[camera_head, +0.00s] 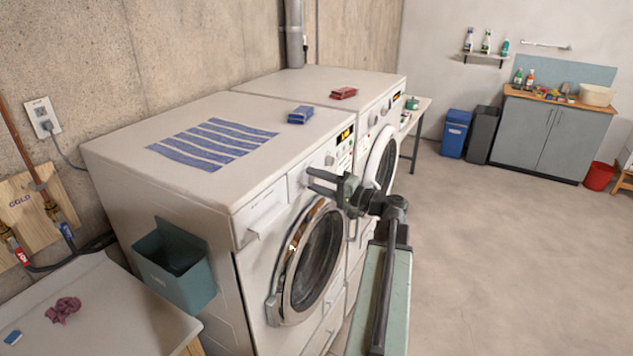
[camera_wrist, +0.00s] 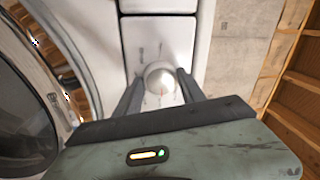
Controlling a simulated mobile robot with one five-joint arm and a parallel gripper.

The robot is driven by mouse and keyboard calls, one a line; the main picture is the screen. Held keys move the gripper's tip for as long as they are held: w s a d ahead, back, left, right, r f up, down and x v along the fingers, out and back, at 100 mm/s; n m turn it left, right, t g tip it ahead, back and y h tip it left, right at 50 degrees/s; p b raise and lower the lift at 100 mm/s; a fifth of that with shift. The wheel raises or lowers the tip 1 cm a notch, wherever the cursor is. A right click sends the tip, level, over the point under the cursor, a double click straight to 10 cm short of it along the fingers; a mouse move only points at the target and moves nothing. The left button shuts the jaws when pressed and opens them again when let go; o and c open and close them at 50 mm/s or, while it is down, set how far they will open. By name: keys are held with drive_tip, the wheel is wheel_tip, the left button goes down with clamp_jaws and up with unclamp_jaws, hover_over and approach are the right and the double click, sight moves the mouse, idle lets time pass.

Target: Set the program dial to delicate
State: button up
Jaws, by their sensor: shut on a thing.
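In the wrist view the program dial (camera_wrist: 160,77) is a round pale knob on a white panel of the washing machine. The fingers of my gripper (camera_wrist: 157,84) stand on either side of it, and my gripper is shut on it. Dark marks sit around the dial, too small to read, so its setting cannot be told. In the head view my gripper (camera_head: 323,182) reaches from the right to the front of the near washing machine (camera_head: 190,215), above its round door. The fingers partly cover the panel there.
A striped cloth (camera_head: 213,143) and a blue box (camera_head: 300,115) lie on top. A second machine (camera_head: 310,83) stands beyond.

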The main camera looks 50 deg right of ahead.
drive_tip(key=m, duration=0.5)
drive_tip(key=shift+r+h, duration=0.1)
drive_tip(key=shift+h, duration=0.2)
drive_tip(key=m, duration=0.4)
drive_tip(key=shift+m+p, duration=0.3)
drive_tip(key=shift+m+h, duration=0.3)
drive_tip(key=shift+h, duration=0.1)
drive_tip(key=o, duration=1.4)
drive_tip(key=shift+a, duration=0.1)
drive_tip(key=s, duration=0.2)
drive_tip(key=s+d, duration=0.1)
drive_tip(key=s, duration=0.4)
drive_tip(key=shift+s+d+f, duration=0.25)
drive_tip(key=shift+s, duration=0.1)
